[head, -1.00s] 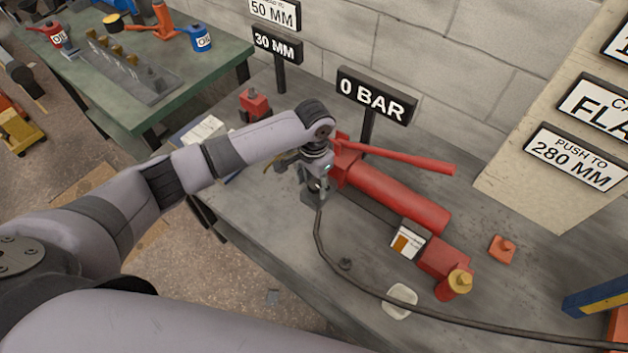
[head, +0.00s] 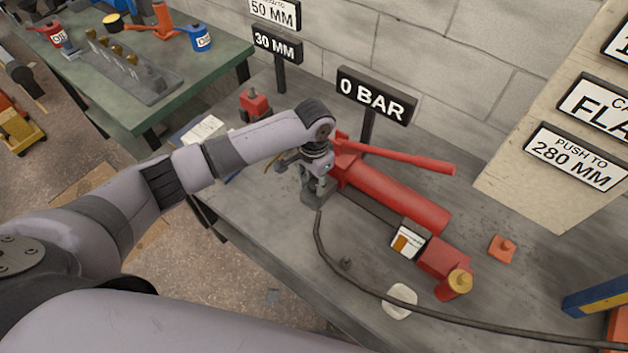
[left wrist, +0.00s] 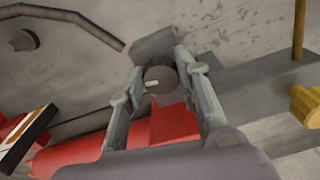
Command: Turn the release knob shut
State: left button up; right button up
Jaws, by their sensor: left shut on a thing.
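The red hand pump (head: 400,200) lies along the bench, with its long red lever (head: 405,159) above it. My left gripper (head: 315,190) points down at the pump's left end. In the left wrist view its two fingers (left wrist: 163,80) are shut on the release knob (left wrist: 160,72), a dark round knob with a short white mark on its face. The red pump body (left wrist: 75,155) shows behind the fingers. In the head view my gripper hides the knob. My right gripper is not in view.
A black hose (head: 350,280) curves along the bench front. A "0 BAR" sign (head: 374,97) stands behind the pump. A white lump (head: 400,301) and a small red block (head: 502,248) lie to the right.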

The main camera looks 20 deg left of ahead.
pick_arm(q)
jog(key=shift+r, duration=0.1)
jog(key=m+p, duration=0.3)
jog(key=shift+r, duration=0.1)
jog(key=m+p, duration=0.1)
jog(key=m, duration=0.2)
jog(key=shift+w, duration=0.1)
jog(key=m+p, duration=0.1)
jog(key=m, duration=0.1)
jog(key=shift+a+m, duration=0.1)
jog(key=shift+m, duration=0.3)
jog(key=m, duration=0.3)
jog(key=shift+w+m, duration=0.15)
jog(key=shift+m, duration=0.15)
jog(key=shift+m+p, duration=0.3)
jog(key=shift+m, duration=1.6)
jog(key=o, duration=1.1)
jog(key=shift+f, duration=0.2)
